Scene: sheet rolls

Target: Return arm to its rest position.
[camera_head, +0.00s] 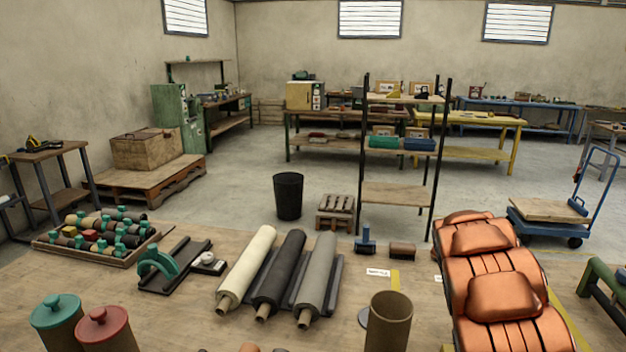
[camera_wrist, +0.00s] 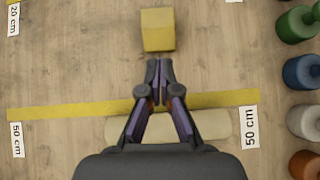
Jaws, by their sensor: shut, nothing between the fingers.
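My gripper (camera_wrist: 160,66) shows in the wrist view, pointing down over the wooden tabletop (camera_wrist: 70,70). Its two dark fingers are together with nothing between them. A yellow block (camera_wrist: 157,30) lies just beyond the fingertips. A pale roll-like piece (camera_wrist: 212,125) lies across the view below the fingers and is partly hidden by them. The gripper is not seen in the head view.
In the head view, cream (camera_head: 247,262), black (camera_head: 281,268) and grey (camera_head: 318,272) rolls lie on the table. A brown open cylinder (camera_head: 389,322) stands near the front. A tray (camera_head: 95,262) holds coloured spools. A yellow strip (camera_wrist: 70,112) crosses the wrist view.

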